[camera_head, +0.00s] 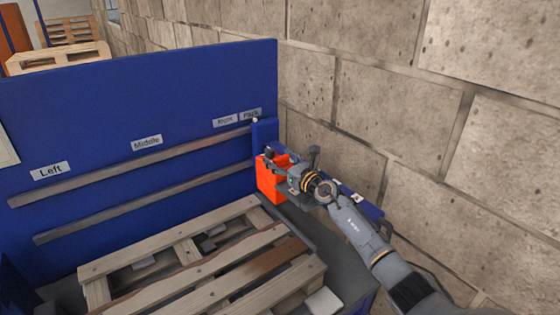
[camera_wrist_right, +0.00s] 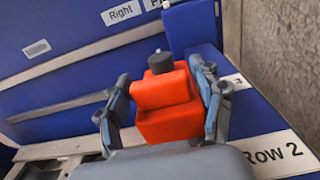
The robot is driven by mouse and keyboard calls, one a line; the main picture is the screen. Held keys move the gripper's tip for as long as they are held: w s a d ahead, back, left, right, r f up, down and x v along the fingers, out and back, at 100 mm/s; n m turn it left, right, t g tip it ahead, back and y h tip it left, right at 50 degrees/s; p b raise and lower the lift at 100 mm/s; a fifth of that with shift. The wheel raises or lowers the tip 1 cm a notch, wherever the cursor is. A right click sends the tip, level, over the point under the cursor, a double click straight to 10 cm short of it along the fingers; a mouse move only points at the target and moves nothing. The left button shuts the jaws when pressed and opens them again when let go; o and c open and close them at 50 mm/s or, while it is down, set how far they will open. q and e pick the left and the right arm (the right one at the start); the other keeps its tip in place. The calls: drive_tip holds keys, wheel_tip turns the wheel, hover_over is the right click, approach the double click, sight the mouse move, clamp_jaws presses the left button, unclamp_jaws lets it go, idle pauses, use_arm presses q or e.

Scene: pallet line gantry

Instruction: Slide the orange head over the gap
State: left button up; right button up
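The orange head (camera_head: 268,180) is a boxy block at the right end of the blue back panel, beneath the "Right" and "Park" labels. In the right wrist view the orange head (camera_wrist_right: 170,112) carries a dark round knob on top. My right gripper (camera_head: 292,160) is at the head, and its two fingers (camera_wrist_right: 165,95) stand on either side of the orange block. The right finger looks very close to it; whether both fingers press on it is not clear. The wooden pallet (camera_head: 190,262) lies below and left of the head, with gaps between its boards. My left gripper is not in view.
Two grey rails (camera_head: 140,160) run along the blue panel (camera_head: 90,110), under "Left", "Middle", "Right" and "Park" labels. A blue beam with a "Row 2" label (camera_wrist_right: 272,153) extends beside the head. A stone wall (camera_head: 420,120) stands close on the right. Other pallets (camera_head: 60,58) lie far left.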

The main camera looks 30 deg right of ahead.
drive_tip(key=shift+s+d+f, duration=0.1)
drive_tip(key=shift+s, duration=0.05)
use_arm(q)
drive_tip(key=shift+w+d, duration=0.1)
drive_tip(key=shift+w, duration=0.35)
use_arm(e)
drive_tip(key=s, duration=1.1)
drive_tip(key=shift+s+d, duration=0.4)
